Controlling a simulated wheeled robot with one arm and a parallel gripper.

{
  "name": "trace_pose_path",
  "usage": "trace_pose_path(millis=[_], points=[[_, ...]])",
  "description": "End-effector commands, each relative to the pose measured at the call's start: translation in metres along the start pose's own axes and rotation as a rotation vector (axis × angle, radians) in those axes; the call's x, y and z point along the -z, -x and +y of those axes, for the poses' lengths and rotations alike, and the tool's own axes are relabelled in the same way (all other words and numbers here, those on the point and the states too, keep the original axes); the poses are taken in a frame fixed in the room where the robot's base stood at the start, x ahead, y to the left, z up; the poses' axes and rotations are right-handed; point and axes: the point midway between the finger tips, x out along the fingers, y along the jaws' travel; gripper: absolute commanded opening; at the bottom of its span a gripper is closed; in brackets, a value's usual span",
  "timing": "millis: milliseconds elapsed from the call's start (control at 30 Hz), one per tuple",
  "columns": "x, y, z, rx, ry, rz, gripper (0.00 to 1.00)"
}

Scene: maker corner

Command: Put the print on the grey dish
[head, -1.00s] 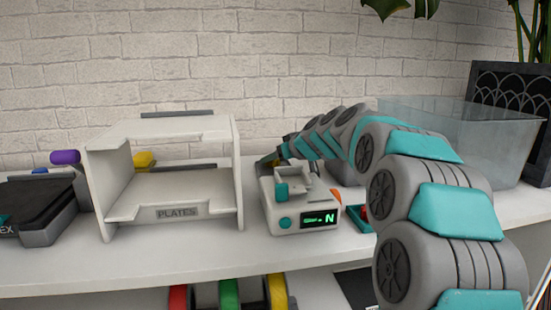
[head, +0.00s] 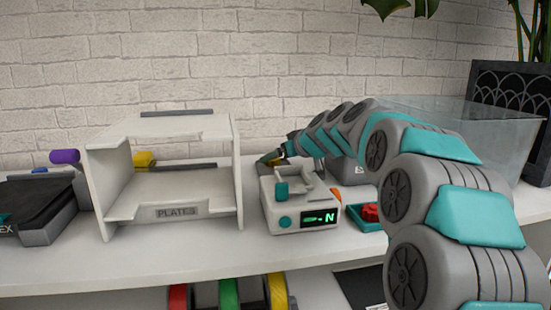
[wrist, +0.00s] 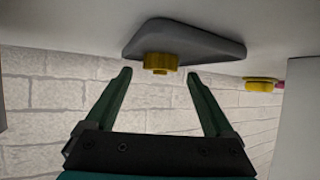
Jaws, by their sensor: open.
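A yellow, ridged round piece (wrist: 160,62), which looks like the print, is on the grey dish (wrist: 215,46) in the wrist view, where the surface is at the top and the wall below. My gripper (wrist: 159,74) is open, its dark green fingers apart on either side of the yellow piece, with gaps showing. It appears to hold nothing. In the head view my gripper end is behind the white device with the green display, mostly hidden, with a bit of yellow (head: 277,161) beside it.
The white device (head: 300,218) stands at the front, right of the white PLATES rack (head: 190,190). A teal tray (head: 362,224) with a red piece (head: 371,212) is to its right. A clear bin (head: 470,125) stands behind my arm. Another yellow piece (head: 145,158) is behind the rack.

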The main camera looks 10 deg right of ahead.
Motion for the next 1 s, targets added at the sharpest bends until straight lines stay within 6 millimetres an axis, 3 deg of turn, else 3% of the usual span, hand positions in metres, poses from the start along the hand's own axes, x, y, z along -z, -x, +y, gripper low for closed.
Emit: trace_pose_path(millis=[200,433,633,1000], points=[[0.001,0.048,0.001,-0.003,0.000,0.006,0.88],[0.001,0.086,0.000,-0.003,0.001,0.005,0.88],[0.000,0.099,0.001,-0.002,0.000,0.002,0.88],[0.000,0.100,0.000,-0.001,0.000,0.002,0.88]])
